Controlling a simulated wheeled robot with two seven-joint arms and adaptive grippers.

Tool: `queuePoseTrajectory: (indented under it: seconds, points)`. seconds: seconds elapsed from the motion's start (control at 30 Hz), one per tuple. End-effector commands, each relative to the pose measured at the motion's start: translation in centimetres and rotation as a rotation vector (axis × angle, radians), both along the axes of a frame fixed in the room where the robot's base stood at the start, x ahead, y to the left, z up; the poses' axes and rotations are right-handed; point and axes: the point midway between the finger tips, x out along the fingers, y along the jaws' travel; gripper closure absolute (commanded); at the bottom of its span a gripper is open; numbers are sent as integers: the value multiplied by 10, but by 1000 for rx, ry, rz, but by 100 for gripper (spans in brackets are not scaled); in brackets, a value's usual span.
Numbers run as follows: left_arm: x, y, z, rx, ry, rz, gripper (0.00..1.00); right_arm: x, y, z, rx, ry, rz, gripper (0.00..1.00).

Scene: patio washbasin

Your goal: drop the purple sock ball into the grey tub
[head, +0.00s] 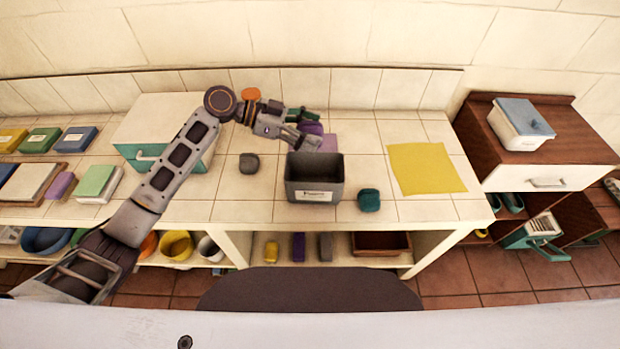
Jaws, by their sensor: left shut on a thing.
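The grey tub (314,180) stands open on the tiled counter, with a white label on its front. My left gripper (311,138) reaches in from the left, just behind the tub's back rim. It is shut on the purple sock ball (312,128), which shows at its fingers and is partly hidden by them. The height of the ball above the counter is hard to tell. My right gripper is not in view.
A grey ball (249,163) lies left of the tub and a teal ball (369,200) right of it. A lilac flat piece (329,142) lies behind the tub. A dark green thing (302,115) is behind the gripper. A yellow cloth (426,168) lies right.

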Motion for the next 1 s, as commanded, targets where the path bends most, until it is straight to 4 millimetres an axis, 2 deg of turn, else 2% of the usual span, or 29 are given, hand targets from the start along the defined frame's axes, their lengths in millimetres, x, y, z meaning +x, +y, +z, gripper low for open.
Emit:
queuePoseTrajectory:
  seconds: [0.57,1.0]
  points:
    - [1,0,-3,0,1,8,57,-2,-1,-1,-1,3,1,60]
    - [1,0,-33,0,2,8,57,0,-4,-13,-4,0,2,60]
